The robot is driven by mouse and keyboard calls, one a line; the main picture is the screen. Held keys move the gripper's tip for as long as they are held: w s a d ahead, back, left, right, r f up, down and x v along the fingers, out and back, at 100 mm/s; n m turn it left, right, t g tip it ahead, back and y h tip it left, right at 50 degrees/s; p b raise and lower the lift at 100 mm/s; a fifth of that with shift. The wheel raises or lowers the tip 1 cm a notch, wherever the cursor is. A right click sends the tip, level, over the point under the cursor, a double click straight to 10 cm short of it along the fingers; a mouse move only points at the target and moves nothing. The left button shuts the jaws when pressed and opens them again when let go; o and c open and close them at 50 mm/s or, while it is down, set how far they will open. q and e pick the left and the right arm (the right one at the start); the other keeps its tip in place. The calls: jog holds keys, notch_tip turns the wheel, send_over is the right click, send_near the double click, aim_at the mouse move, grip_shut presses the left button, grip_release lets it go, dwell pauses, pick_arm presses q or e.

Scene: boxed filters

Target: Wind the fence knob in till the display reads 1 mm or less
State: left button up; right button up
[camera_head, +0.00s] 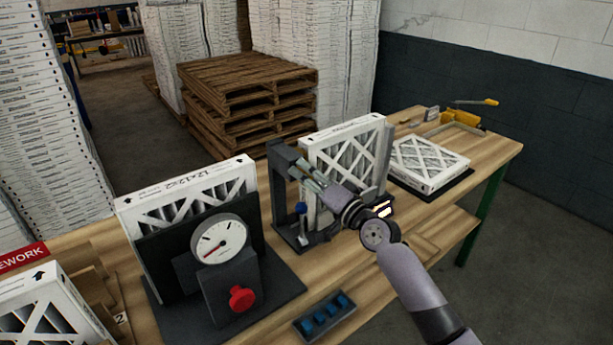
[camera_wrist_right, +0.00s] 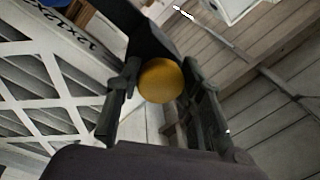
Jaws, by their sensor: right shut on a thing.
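My right gripper (camera_head: 306,176) reaches in from the lower right to the dark fixture (camera_head: 280,190) in the middle of the bench. In the wrist view, the right gripper's two dark fingers are closed on a round yellow-orange knob (camera_wrist_right: 160,80), one on each side. I take it for the fence knob; it is hidden in the head view. A white framed filter (camera_head: 345,150) stands upright in the fixture behind my gripper; its lattice face also shows in the wrist view (camera_wrist_right: 60,90). I cannot make out any display reading. My left gripper is out of view.
To the left, a dial gauge (camera_head: 220,239) with a red knob (camera_head: 242,298) stands before another upright filter (camera_head: 190,195). A filter (camera_head: 428,162) lies flat at right. A tray with blue pieces (camera_head: 325,315) sits at the front edge. Wooden pallets (camera_head: 245,95) stand behind the bench.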

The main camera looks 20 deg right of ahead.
jog(key=o, duration=1.2)
jog(key=shift+s, duration=0.1)
jog(key=v, duration=1.2)
